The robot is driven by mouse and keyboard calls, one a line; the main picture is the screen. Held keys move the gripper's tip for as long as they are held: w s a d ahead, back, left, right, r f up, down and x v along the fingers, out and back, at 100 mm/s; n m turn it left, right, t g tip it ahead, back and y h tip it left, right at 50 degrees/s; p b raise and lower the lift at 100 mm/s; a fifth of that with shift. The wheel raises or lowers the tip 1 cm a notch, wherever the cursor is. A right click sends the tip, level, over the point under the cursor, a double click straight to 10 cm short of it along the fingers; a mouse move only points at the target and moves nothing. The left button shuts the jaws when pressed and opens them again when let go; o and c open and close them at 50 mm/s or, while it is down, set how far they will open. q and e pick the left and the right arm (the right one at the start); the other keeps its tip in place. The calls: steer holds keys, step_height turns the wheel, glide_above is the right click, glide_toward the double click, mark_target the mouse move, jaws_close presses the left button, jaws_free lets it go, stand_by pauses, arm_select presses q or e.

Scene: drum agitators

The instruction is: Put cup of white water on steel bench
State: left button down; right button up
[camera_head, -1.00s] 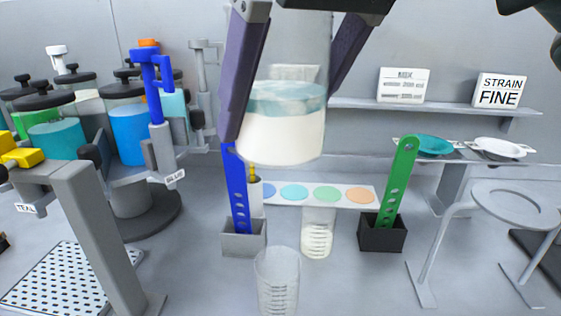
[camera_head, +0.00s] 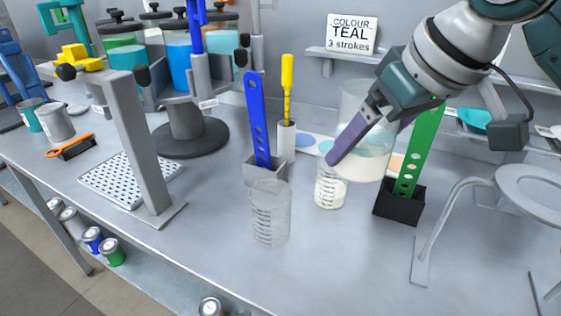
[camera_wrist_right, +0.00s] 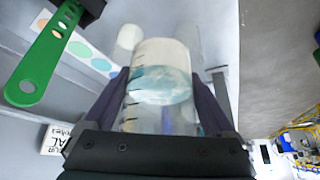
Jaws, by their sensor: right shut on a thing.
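A clear cup of white water (camera_head: 358,167), with a pale teal band above the white, is held in the air over the steel bench (camera_head: 335,258). My right gripper (camera_head: 352,142) is shut on the cup, one purple finger showing along its left side. In the right wrist view, both fingers flank the cup (camera_wrist_right: 162,85). A smaller beaker (camera_head: 329,193) with whitish contents stands on the bench just below and left of the held cup. My left gripper is not in view.
An empty clear beaker (camera_head: 270,218) stands at the front. A blue strip in a grey holder (camera_head: 264,169) and a green strip in a black holder (camera_head: 399,203) stand nearby. A ring stand (camera_head: 428,240) is at right. The front middle of the bench is clear.

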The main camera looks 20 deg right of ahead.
step_height(320, 180, down, 16)
steer(key=b, duration=0.2)
steer(key=shift+d+f+b, duration=0.1)
steer(key=shift+b, duration=0.2)
steer(key=shift+f+b, duration=0.55)
steer(key=shift+f, duration=1.4)
steer(key=shift+f, duration=0.2)
steer(key=o, duration=1.5)
steer(key=shift+s+r, duration=0.2)
steer(key=shift+r, duration=0.35)
steer(key=a+p+v, duration=0.1)
steer(key=p+v, duration=0.3)
steer(key=v, duration=0.7)
steer(key=s+a, duration=0.2)
steer(key=s, duration=0.3)
steer(key=s+a+r+g, duration=0.1)
steer(key=s+a, duration=0.1)
steer(key=s, duration=0.3)
steer(key=s+a+g, duration=0.1)
steer(key=s, duration=0.4)
steer(key=shift+s+a+r+n+h, duration=0.1)
steer(key=shift+a+r+n+h, duration=0.2)
steer(key=shift+a, duration=0.1)
